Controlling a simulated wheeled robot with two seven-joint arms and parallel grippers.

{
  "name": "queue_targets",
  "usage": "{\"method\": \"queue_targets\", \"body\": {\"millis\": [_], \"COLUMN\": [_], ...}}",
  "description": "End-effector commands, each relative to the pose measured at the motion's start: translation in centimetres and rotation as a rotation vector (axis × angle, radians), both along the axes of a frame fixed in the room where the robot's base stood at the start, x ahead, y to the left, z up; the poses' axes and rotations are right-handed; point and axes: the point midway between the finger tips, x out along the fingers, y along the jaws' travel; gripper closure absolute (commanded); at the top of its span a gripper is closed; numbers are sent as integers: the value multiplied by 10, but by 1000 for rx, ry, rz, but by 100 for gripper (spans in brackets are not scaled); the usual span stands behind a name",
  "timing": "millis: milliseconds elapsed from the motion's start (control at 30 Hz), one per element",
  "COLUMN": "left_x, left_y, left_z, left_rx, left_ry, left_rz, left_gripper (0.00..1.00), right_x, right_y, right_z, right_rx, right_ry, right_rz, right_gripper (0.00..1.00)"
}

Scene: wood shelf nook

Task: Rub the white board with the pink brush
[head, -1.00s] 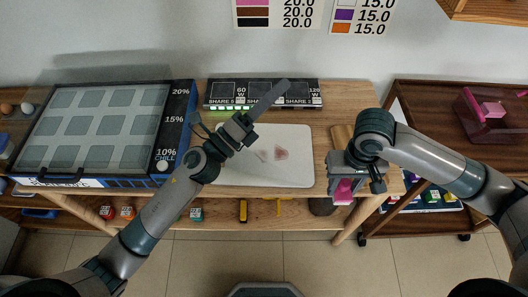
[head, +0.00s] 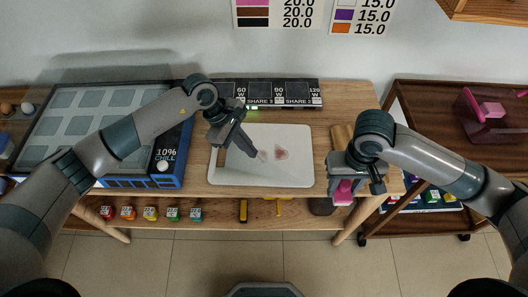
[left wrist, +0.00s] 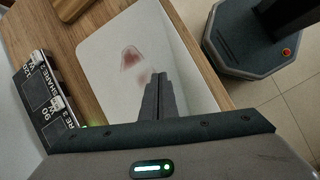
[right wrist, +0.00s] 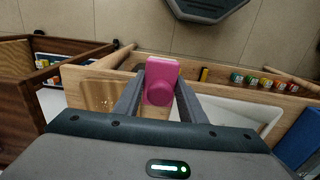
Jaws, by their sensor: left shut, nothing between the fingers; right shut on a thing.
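The white board (head: 296,174) lies flat on the wooden table, with reddish-brown smudges (head: 280,154) near its middle; it also shows in the left wrist view (left wrist: 97,50). My left gripper (head: 250,152) is shut and empty, tilted down over the board beside the smudges; in the left wrist view its fingers (left wrist: 155,88) are together. I cannot tell whether the tips touch the board. My right gripper (head: 343,185) is shut on the pink brush (head: 344,193) near the table's front edge, right of the board. The brush shows between the fingers in the right wrist view (right wrist: 160,82).
A large case with grey panels (head: 60,120) stands on the left of the table. A black share display (head: 300,93) stands behind the board. A wooden block (head: 341,136) lies behind my right gripper. A dark wooden cart (head: 425,115) stands to the right.

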Motion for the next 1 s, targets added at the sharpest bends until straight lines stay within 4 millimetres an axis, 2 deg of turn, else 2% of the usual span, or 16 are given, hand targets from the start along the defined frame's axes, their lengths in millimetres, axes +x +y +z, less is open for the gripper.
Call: {"method": "queue_targets", "body": {"millis": [33, 200, 300, 400, 567, 1000], "left_x": [9, 31, 40, 45, 48, 47], "left_y": [19, 73, 96, 110, 119, 119], "left_z": [-2, -4, -1, 1, 3, -1], "left_rx": [73, 280, 364, 417, 450, 449], "left_ry": [-22, -67, -80, -87, -90, -90], "left_rz": [-18, -67, -83, -91, -96, -96], "left_gripper": [100, 100, 100, 100, 100, 100], "right_x": [0, 0, 0, 0, 0, 0], "right_y": [0, 0, 0, 0, 0, 0], "right_z": [0, 0, 0, 0, 0, -2], "right_rx": [0, 0, 0, 0, 0, 0], "right_ry": [0, 0, 0, 0, 0, 0], "right_rz": [0, 0, 0, 0, 0, 0], "right_gripper": [81, 81, 81, 81, 81, 81]}}
